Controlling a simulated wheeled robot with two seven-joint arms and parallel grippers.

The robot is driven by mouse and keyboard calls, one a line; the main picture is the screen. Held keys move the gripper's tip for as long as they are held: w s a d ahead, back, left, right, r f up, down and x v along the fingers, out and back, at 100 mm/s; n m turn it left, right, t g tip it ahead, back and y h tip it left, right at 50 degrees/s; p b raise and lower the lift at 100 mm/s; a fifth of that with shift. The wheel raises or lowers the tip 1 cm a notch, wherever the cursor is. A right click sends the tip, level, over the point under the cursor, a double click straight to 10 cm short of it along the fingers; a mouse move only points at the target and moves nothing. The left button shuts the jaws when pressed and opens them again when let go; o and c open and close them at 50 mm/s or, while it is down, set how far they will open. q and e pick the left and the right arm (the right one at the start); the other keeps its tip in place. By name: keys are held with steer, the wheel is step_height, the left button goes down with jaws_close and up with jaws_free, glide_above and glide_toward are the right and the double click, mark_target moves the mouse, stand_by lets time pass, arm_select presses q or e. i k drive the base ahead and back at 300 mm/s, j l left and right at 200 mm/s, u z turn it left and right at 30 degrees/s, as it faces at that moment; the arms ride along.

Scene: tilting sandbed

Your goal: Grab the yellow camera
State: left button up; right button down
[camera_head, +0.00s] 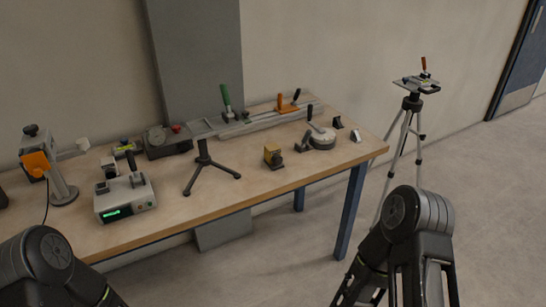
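Dark links of my arms show at the bottom left and bottom right of the head view. Both are well apart from the camera. Neither gripper's fingers can be seen.
The table (240,195) carries a black mini tripod (204,165) left of the camera and a round grey dial device (320,138) to its right. A white box with a green display (125,197) is farther left. A tall tripod (408,125) stands beyond the table's right end.

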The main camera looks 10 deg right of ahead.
mark_target(273, 158)
steer(key=i+j, duration=0.1)
steer(key=i, duration=0.8)
steer(key=z, duration=1.8)
